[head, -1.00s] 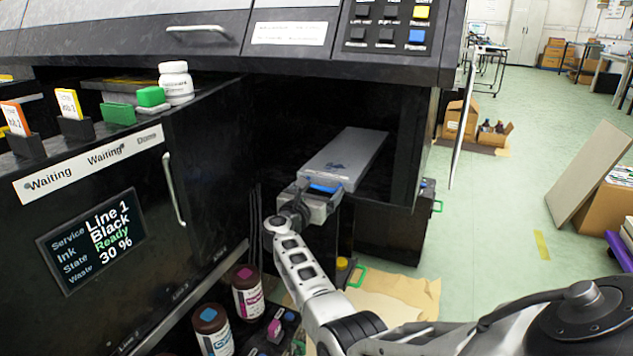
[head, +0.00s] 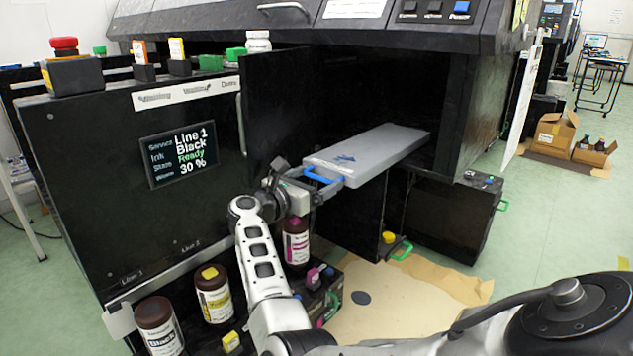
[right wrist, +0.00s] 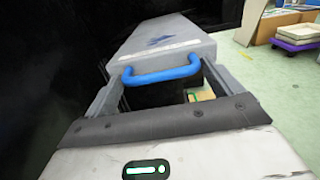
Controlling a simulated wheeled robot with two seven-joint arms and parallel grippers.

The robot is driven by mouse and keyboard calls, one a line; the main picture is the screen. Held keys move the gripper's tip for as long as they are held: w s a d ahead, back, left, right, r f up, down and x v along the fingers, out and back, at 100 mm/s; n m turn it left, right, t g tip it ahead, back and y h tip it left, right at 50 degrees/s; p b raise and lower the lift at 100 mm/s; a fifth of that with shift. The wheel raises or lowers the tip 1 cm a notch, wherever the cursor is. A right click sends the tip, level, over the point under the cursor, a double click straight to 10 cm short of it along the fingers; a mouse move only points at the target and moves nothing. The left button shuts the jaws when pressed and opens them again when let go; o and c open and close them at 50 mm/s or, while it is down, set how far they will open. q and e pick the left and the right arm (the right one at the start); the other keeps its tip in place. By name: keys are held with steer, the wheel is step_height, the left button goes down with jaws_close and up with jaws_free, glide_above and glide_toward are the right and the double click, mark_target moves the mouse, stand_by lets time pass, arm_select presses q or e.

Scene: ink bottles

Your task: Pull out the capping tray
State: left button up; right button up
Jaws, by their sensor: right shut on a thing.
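The capping tray (head: 372,150) is a long grey slab with a blue handle at its front. It sticks out of the dark open bay of the black machine, with its back end still inside. My right gripper (head: 312,184) is at the tray's front end, shut on the blue handle (head: 323,176). The right wrist view shows the blue handle (right wrist: 160,71) between the two fingers, with the tray (right wrist: 160,40) stretching away behind it. My left gripper is not in view.
A black door (head: 277,105) stands open left of the bay. Ink bottles (head: 213,293) stand low by the machine, below my right arm. A brown sheet (head: 400,300) lies on the floor. Open boxes (head: 553,133) stand at the right, with clear green floor before them.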

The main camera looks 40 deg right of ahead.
steer(key=shift+s, duration=0.2)
steer(key=o, duration=1.1)
steer(key=shift+a, duration=0.1)
steer(key=shift+a, duration=0.35)
arm_select(q)
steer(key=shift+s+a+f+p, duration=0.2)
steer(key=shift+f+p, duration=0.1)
steer(key=shift+p, duration=0.35)
arm_select(e)
steer(key=a, duration=1.1)
steer(key=shift+s, duration=0.4)
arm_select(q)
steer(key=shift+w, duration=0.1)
